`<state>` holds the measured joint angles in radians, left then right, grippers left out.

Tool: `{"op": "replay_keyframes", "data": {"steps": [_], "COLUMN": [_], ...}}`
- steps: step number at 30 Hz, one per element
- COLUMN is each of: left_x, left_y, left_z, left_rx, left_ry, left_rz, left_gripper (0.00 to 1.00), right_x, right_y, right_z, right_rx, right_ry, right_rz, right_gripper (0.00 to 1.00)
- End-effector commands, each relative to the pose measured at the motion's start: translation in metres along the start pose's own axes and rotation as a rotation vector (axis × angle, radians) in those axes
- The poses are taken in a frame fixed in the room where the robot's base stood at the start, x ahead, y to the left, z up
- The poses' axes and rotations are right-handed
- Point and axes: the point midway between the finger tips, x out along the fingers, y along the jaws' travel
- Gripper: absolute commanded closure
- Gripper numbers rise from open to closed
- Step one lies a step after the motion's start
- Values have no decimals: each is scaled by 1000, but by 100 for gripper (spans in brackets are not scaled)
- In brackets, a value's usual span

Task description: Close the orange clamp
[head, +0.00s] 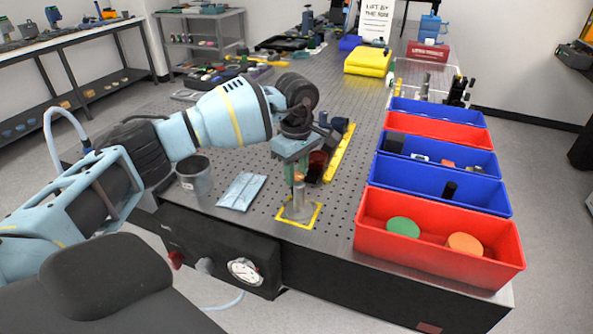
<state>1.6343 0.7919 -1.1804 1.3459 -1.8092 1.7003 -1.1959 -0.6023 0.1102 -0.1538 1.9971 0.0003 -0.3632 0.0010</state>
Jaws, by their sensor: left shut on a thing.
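My left gripper (298,172) reaches in from the left, pointing down over the front part of the perforated table. Its fingers are shut on a small orange part, seemingly the orange clamp (299,178), at the top of a short grey post (298,203). The post stands upright inside a yellow square outline (284,219). The fingers partly hide the clamp, and its exact shape is too small to tell. My right gripper is not in view.
Left of the post are a grey metal cup (194,178) and a pale blue packet (242,191). A yellow bar (340,153) and a dark red round thing (317,164) stand just behind. Red and blue bins (440,260) line the right edge. A gauge (245,271) is on the front panel.

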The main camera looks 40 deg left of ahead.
Motion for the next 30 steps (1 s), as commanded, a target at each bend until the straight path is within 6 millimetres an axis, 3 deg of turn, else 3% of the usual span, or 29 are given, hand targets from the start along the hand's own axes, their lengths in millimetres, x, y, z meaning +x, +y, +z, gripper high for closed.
{"op": "replay_keyframes", "data": {"steps": [10,11,16,25,30], "left_x": [0,0,0,-2,-20], "left_y": [0,0,0,0,1], "left_z": [1,1,0,0,0], "left_rx": [3,3,2,2,1], "left_ry": [-1,-1,-1,0,-1], "left_rz": [0,0,0,0,3], "left_gripper": [92,68,48,48,48], "right_x": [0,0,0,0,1], "right_y": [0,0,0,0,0], "right_z": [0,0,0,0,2], "right_rx": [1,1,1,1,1], "right_ry": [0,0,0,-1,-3], "right_rz": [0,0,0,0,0], "right_gripper": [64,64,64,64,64]}}
